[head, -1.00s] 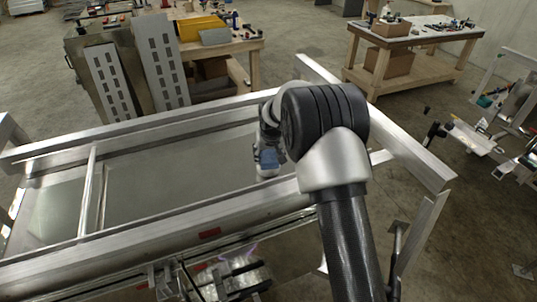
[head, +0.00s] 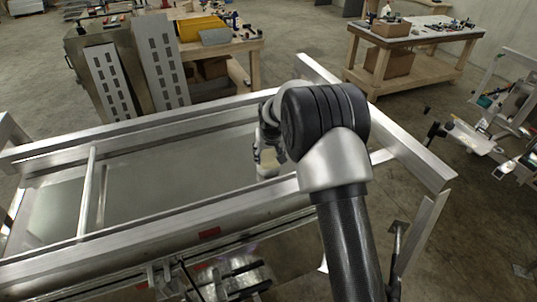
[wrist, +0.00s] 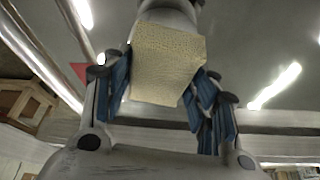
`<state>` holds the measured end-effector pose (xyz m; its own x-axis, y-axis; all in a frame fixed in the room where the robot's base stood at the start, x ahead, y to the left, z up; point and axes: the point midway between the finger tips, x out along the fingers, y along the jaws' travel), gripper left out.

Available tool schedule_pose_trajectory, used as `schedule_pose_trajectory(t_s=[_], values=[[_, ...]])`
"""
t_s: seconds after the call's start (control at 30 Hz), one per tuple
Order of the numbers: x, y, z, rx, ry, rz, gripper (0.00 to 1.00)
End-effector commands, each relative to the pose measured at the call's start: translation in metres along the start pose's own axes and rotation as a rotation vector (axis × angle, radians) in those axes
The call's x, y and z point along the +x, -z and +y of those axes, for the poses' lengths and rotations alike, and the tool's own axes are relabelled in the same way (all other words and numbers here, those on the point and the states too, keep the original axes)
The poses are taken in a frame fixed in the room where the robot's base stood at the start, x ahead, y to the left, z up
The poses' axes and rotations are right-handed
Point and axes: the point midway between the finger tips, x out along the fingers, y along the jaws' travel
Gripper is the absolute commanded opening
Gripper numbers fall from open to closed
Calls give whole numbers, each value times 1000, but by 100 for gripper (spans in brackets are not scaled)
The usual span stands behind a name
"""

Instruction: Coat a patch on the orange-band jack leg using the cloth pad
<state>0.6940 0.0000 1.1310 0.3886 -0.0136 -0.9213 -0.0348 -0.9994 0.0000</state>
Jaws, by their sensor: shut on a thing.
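My gripper (wrist: 163,88) is shut on a cream cloth pad (wrist: 166,58) in the wrist view, with blue-lined fingers on both sides of it. In the head view my gripper (head: 263,158) is small and partly hidden by my arm, and the pale pad (head: 268,170) shows below it, near the trailer frame. A grey rounded part (wrist: 172,14) stands behind the pad in the wrist view. I cannot tell whether it is a jack leg or whether the pad touches it. I cannot make out an orange band in either view.
The aluminium trailer frame (head: 150,232) spans the left and middle, with a red marker (head: 209,232) on its near rail. Workbenches (head: 405,38) stand behind. A second metal frame (head: 500,130) is at the right, with open concrete floor between.

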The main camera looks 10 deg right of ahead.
Motion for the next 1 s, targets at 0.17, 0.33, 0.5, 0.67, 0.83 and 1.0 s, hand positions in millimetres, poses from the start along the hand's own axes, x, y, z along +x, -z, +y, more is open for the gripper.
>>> schedule_pose_trajectory(t_s=[0.17,0.33,0.5,0.67,0.83,1.0], values=[[2,-2,0,0,0,-5,35],[2,-2,0,0,0,-6,35],[-4,0,0,0,0,-6,35],[-16,6,0,0,0,-2,35],[-29,12,0,0,0,-2,35],[-42,17,0,0,0,-1,35]])
